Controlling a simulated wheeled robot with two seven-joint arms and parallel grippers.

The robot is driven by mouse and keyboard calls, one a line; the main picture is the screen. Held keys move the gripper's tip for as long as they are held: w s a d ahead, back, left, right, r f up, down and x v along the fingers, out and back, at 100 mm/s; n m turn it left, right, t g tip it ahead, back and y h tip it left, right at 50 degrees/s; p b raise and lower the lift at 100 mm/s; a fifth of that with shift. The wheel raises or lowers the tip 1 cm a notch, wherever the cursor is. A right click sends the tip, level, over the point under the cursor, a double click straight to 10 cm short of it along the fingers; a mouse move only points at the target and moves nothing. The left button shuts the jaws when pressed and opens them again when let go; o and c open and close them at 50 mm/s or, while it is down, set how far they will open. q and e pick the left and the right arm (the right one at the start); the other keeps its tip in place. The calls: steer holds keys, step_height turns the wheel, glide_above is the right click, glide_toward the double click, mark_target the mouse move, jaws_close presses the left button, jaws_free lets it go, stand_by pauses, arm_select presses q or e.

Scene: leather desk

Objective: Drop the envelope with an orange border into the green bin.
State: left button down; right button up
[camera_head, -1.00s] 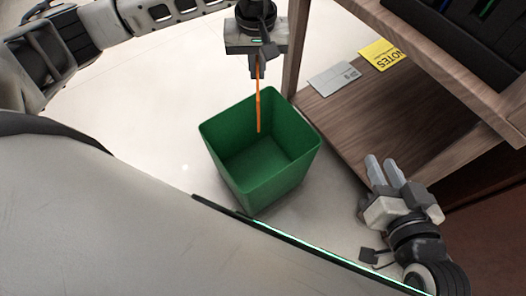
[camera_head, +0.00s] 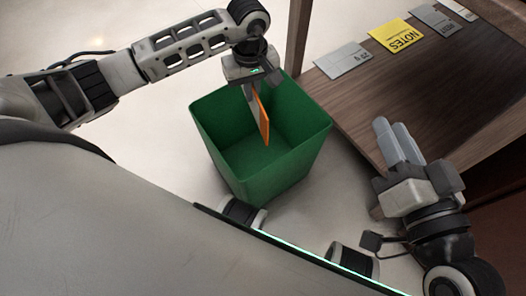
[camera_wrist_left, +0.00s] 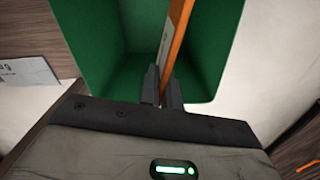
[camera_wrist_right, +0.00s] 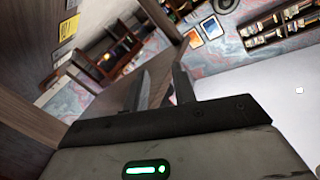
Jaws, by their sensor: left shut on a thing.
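The green bin (camera_head: 290,165) stands on the floor in the middle of the head view, open at the top. My left gripper (camera_head: 252,92) is above the bin's far rim, shut on the orange-bordered envelope (camera_head: 264,122). The envelope hangs down edge-on into the bin's mouth. In the left wrist view the envelope (camera_wrist_left: 172,45) sits between the fingers (camera_wrist_left: 163,88), with the green bin (camera_wrist_left: 95,60) around and below it. My right gripper (camera_head: 398,145) is over the desk's near edge in the head view. Its fingers look apart and empty in the right wrist view (camera_wrist_right: 158,88).
The wooden desk (camera_head: 345,105) is to the right of the bin. Grey cards (camera_head: 343,60) and a yellow NOTES card (camera_head: 396,36) lie along its far side. Pale floor (camera_head: 150,130) lies open left of the bin.

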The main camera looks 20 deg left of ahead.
arm_select(q)
steer(key=shift+f, duration=0.6)
arm_select(e)
steer(key=shift+w+r+t, duration=0.1)
steer(key=shift+r+t, duration=0.2)
steer(key=shift+r, duration=0.05)
arm_select(q)
steer(key=c, duration=1.5)
jaws_free()
